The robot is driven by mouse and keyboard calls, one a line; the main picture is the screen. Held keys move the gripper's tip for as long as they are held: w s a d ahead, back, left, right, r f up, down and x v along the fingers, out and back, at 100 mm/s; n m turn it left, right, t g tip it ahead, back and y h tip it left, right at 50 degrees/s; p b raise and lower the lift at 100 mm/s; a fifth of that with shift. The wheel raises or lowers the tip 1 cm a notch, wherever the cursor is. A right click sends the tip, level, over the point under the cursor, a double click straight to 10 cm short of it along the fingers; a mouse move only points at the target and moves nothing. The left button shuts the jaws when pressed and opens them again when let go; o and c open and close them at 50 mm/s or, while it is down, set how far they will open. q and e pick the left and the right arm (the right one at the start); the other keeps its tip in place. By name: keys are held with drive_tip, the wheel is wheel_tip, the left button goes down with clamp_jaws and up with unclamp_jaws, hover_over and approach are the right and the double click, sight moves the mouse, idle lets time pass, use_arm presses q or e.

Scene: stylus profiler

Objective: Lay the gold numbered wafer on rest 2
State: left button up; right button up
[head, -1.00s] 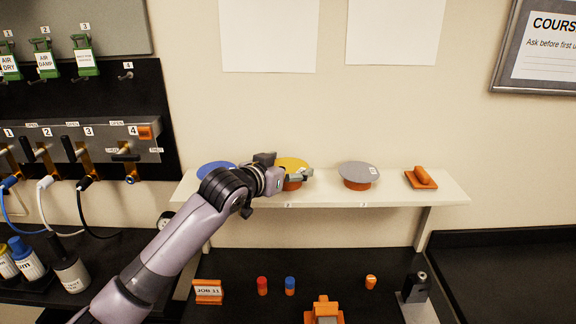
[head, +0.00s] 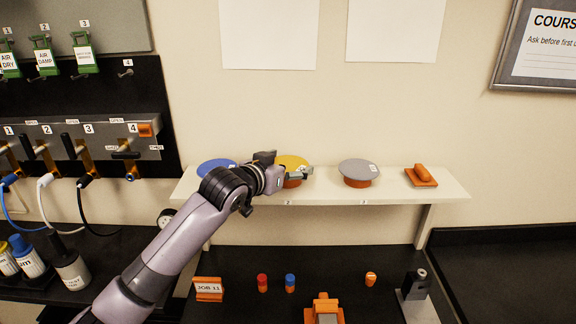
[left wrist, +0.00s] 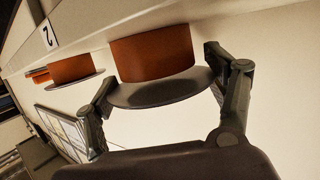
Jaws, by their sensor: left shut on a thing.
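The gold wafer (head: 291,162) is a flat disc over an orange round block (head: 292,183) on the white shelf, between a blue wafer and a grey wafer. My left gripper (head: 287,167) is at this gold wafer, partly covering it. In the left wrist view its two fingers (left wrist: 165,95) are closed on the disc's edges from both sides. The disc (left wrist: 160,92) looks dark there, with the orange block (left wrist: 152,55) against it; I see no gap between them. The wafer's number is not readable. My right gripper is not in view.
The blue wafer (head: 216,167) lies left and the grey wafer (head: 359,169) right, on its own orange block. An orange handled piece (head: 421,176) is at the right of the shelf (head: 448,190). Valves and hoses fill the left wall. Small items stand on the dark bench below.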

use_arm(q)
drive_tip(key=shift+f, duration=0.25)
drive_tip(key=shift+f, duration=0.25)
drive_tip(key=o, duration=1.8)
drive_tip(key=shift+c, duration=0.2)
drive_tip(key=shift+c, duration=0.4)
